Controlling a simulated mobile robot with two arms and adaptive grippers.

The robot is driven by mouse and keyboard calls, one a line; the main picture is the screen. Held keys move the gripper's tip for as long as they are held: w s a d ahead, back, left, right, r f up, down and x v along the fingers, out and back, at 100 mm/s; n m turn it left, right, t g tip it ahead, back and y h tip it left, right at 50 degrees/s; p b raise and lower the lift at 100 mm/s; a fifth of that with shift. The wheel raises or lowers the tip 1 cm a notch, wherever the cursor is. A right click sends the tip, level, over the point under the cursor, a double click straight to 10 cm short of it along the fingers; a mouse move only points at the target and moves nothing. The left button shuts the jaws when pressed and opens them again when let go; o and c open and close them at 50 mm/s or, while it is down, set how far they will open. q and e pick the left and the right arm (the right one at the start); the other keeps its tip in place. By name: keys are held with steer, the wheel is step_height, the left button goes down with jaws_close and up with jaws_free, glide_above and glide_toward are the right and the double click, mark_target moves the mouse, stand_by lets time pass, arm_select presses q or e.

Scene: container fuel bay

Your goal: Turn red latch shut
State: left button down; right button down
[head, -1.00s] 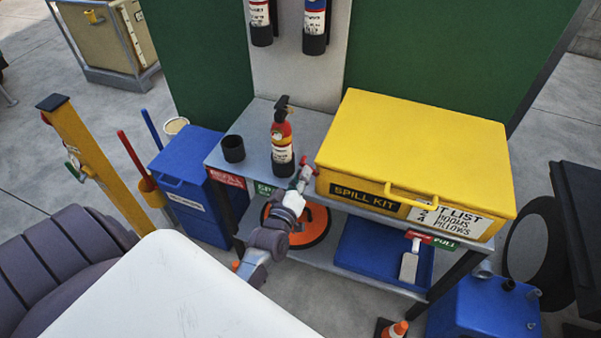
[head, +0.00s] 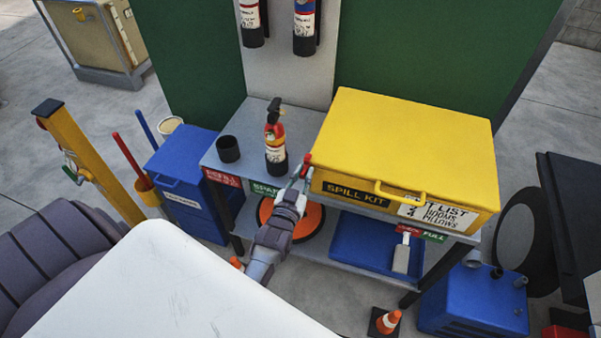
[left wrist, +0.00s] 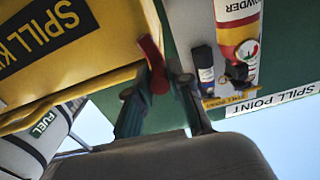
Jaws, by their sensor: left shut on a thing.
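The red latch (head: 307,160) is a small red lever at the front left corner of the yellow spill kit box (head: 420,130). In the left wrist view the red latch (left wrist: 152,52) stands by the yellow box edge, partly covered by a finger. My left gripper (head: 299,178) is at that corner, shut on the latch; its fingers show in the left wrist view (left wrist: 163,88). The exact contact is partly hidden. My right gripper is not in view.
A fire extinguisher (head: 275,145) and a black cup (head: 228,149) stand on the grey bench (head: 310,127) left of the box. A blue tray (head: 345,245) is on the shelf below. A blue bin (head: 185,165) and yellow post (head: 85,155) stand left.

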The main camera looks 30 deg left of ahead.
mark_target(305, 174)
arm_select(q)
steer(key=shift+d+f+m, duration=0.1)
steer(key=shift+d+m, duration=0.1)
steer(key=shift+m, duration=0.7)
steer(key=c, duration=1.1)
jaws_free()
steer(key=shift+w, duration=0.1)
step_height(305, 174, up, 10)
steer(key=shift+r, duration=0.1)
